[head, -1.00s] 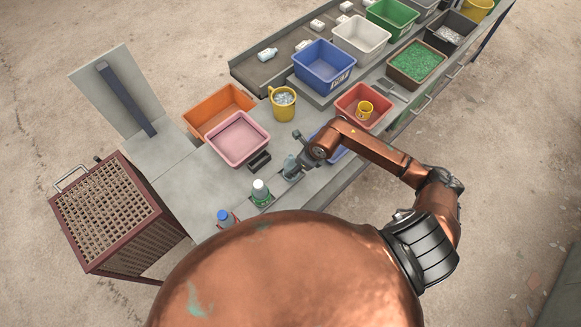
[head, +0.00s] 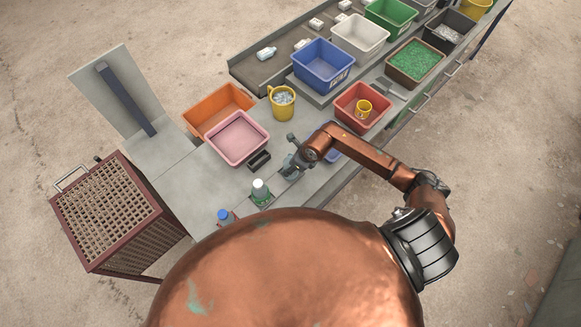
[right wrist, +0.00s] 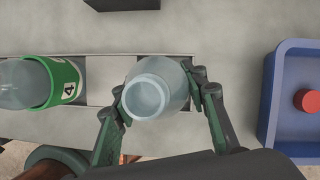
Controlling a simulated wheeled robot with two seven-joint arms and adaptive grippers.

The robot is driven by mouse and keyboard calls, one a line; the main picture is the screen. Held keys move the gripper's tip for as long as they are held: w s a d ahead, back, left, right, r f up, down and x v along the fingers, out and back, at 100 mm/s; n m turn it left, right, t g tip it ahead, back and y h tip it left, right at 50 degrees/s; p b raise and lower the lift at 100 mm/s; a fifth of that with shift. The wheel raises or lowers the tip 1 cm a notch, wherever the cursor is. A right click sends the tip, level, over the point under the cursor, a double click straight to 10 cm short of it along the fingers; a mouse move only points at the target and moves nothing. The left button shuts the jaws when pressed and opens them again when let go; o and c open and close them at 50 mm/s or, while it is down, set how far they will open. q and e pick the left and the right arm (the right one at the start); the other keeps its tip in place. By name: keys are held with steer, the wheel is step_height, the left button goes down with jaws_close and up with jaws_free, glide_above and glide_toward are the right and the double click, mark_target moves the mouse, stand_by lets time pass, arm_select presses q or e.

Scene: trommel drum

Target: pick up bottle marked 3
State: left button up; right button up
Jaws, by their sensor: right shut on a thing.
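A clear, pale blue-grey bottle (right wrist: 153,92) stands between the fingers of my right gripper (right wrist: 160,108) in the right wrist view, seen from above. The fingers are shut on its sides. No number shows on it from this angle. In the head view my right gripper (head: 292,166) is at the rack on the bench, and the held bottle is mostly hidden there. My left gripper is not in view.
A blue-capped bottle (head: 224,217) stands at the near end of the rack. A pink tray (head: 238,158), an orange tray (head: 197,108) and a yellow jug (head: 283,117) stand behind. A blue tray (right wrist: 268,112) with a red round item is to the right of the gripper.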

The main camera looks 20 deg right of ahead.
steer(key=c, duration=0.3)
steer(key=shift+r, duration=0.15)
steer(key=shift+c, duration=0.2)
